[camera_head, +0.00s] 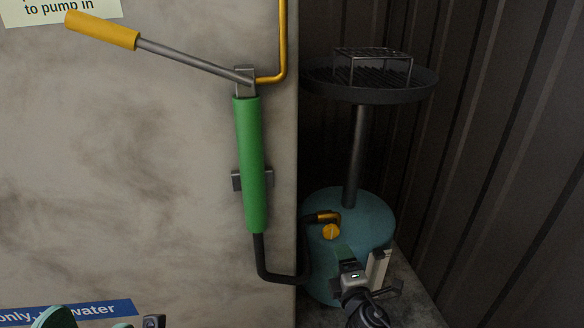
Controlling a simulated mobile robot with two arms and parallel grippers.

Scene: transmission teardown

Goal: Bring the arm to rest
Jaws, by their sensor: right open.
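My right gripper (364,262) is at the lower right, in front of the teal tank (352,216) of a drain stand. It is open, and I see nothing between its fingers. The tank's yellow knob (330,232) is just above and left of the gripper; I cannot tell whether they touch. Parts of my left arm show at the bottom left edge, but no left fingers are visible there.
A green hand pump (250,165) with a yellow-gripped lever (102,30) is mounted on the pale wall panel (120,170). A black hose runs from it toward the tank. A dark pan (425,85) with a grate tops the stand. A corrugated wall (500,150) stands at right.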

